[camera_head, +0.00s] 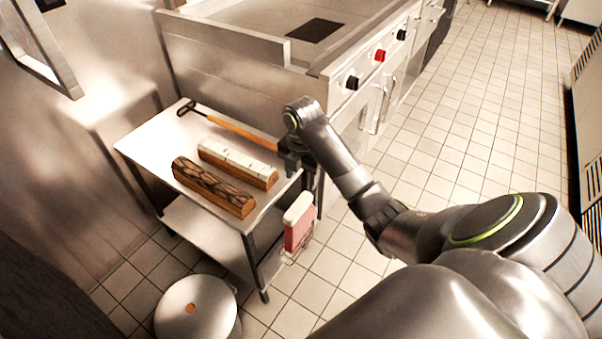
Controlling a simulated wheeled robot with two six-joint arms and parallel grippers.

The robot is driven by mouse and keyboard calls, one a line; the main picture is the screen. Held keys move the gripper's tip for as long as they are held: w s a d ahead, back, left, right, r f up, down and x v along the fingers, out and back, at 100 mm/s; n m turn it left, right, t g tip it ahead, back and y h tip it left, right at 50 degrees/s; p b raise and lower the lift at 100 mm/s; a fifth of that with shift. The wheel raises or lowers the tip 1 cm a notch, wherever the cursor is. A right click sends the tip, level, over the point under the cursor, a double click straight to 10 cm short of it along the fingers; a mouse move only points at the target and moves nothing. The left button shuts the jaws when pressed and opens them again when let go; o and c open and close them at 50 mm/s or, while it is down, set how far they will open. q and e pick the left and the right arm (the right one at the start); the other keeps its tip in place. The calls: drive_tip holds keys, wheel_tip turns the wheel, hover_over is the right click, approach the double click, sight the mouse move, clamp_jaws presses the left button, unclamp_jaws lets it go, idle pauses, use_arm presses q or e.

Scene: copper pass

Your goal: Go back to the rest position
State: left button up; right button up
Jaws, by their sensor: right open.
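My right arm comes in from the right, and my right gripper (290,160) is over the right edge of a small metal table (150,147). The gripper is small and dark here; its jaws are open. It is at the end of the orange handle of a tool (243,131) with a black looped head, which lies across the back of the table. Whether the jaws touch or surround the handle cannot be told. My left gripper is not in view.
A white-topped wooden block (237,164) and a dark, log-like block (212,187) lie on the table. A red and white container (299,223) hangs at its right side. A round metal bin (197,308) stands in front. A stove with knobs (352,82) stands behind. Tiled floor at right is clear.

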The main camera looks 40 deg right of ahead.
idle(0.3)
drive_tip(key=s+a+f+m+t, duration=0.1)
drive_tip(key=s+f+m, duration=0.3)
drive_tip(key=s+m, duration=0.3)
drive_tip(key=s+a+f+m+t, duration=0.1)
drive_tip(key=s+f+m, duration=0.3)
drive_tip(key=s, duration=0.5)
drive_tip(key=s+r+m+t+h, duration=0.2)
drive_tip(key=s+r+m, duration=0.2)
drive_tip(key=s+m, duration=0.9)
wheel_tip(320, 180, down, 20)
drive_tip(key=d+n+g+p, duration=0.1)
drive_tip(key=g+p, duration=0.1)
drive_tip(key=p, duration=0.2)
drive_tip(key=s+a+f+g+y+p, duration=0.1)
drive_tip(key=s+f+p, duration=0.3)
drive_tip(key=s+f, duration=0.8)
drive_tip(key=s, duration=0.3)
drive_tip(key=shift+s+a+f, duration=0.15)
drive_tip(key=shift+s+f, duration=0.05)
drive_tip(key=shift+f, duration=0.1)
